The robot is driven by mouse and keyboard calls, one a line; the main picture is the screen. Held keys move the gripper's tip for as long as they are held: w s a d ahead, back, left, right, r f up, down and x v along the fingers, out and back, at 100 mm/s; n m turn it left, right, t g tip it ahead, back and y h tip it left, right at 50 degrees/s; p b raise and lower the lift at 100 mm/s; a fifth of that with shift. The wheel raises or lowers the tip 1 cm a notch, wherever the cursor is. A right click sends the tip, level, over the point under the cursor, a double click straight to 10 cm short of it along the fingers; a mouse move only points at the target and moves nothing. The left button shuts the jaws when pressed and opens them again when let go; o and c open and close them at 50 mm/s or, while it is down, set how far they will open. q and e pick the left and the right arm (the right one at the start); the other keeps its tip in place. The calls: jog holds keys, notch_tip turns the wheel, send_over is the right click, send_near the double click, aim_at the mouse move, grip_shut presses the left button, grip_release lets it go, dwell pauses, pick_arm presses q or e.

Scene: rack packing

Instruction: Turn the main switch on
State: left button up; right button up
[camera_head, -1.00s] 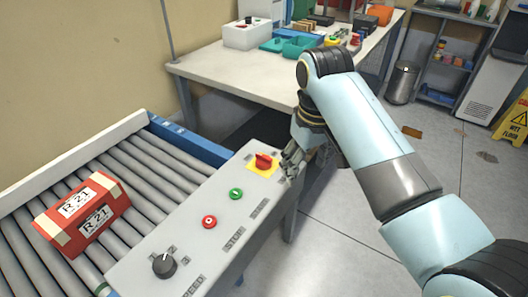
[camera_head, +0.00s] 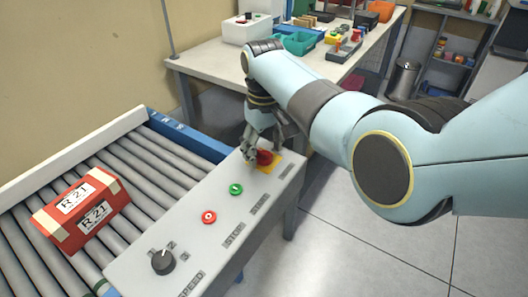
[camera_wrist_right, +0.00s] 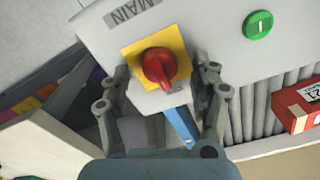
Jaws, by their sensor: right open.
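The main switch is a red rotary knob (camera_head: 265,157) on a yellow square plate at the far end of the grey control panel (camera_head: 205,247). In the right wrist view the red knob (camera_wrist_right: 158,68) sits in the middle of its yellow plate, beside a MAIN label (camera_wrist_right: 130,10). My right gripper (camera_head: 262,154) is open over the switch. In the wrist view its fingers (camera_wrist_right: 162,76) stand on either side of the knob, apart from it. In the head view the fingers partly hide the switch. My left gripper is not in view.
A green button (camera_head: 236,189), a red button (camera_head: 209,217) and a black speed knob (camera_head: 163,262) are on the same panel. A red R 21 box (camera_head: 82,212) lies on the roller conveyor. A cluttered white table (camera_head: 205,64) stands behind.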

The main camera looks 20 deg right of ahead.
jog(key=shift+f, duration=0.5)
jog(key=shift+c, duration=0.4)
jog(key=c, duration=1.1)
